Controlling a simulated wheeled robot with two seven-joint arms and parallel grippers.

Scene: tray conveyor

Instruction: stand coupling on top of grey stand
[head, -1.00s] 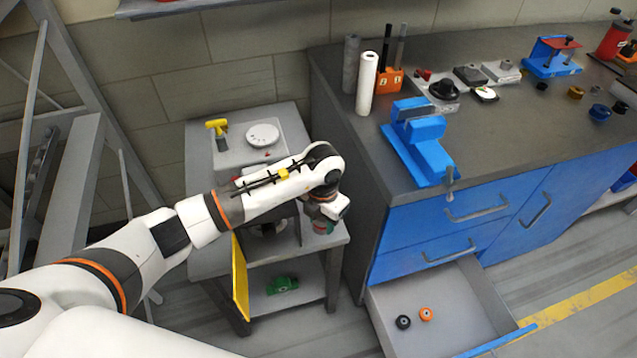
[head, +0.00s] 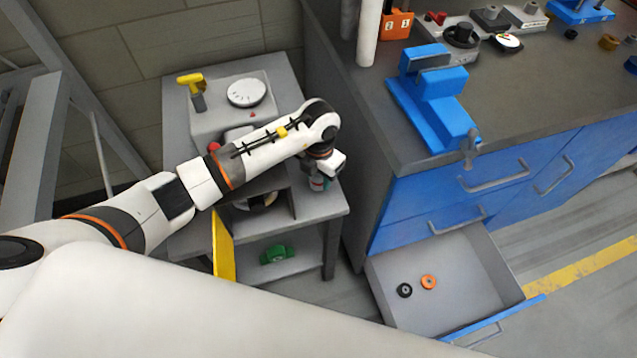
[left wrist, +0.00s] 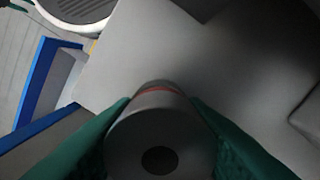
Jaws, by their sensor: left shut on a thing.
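The coupling (left wrist: 158,135) is a grey cylinder with a dark round hole and a thin red band. In the left wrist view it sits between the two green fingers of my left gripper (head: 318,184), which is shut on it. In the head view this gripper points down over the front right of a small grey side table (head: 335,200). The coupling is mostly hidden there by the wrist, and I cannot tell whether it touches the tabletop. I cannot make out with certainty which thing is the grey stand. My right gripper is out of view.
A grey box with a white dial (head: 247,92) and a yellow-handled tool (head: 192,82) is at the table's back. A yellow door (head: 222,245) stands open below. A green part (head: 276,254) lies on the lower shelf. The blue bench's drawer (head: 385,285) is open; a blue vise (head: 440,105) is above.

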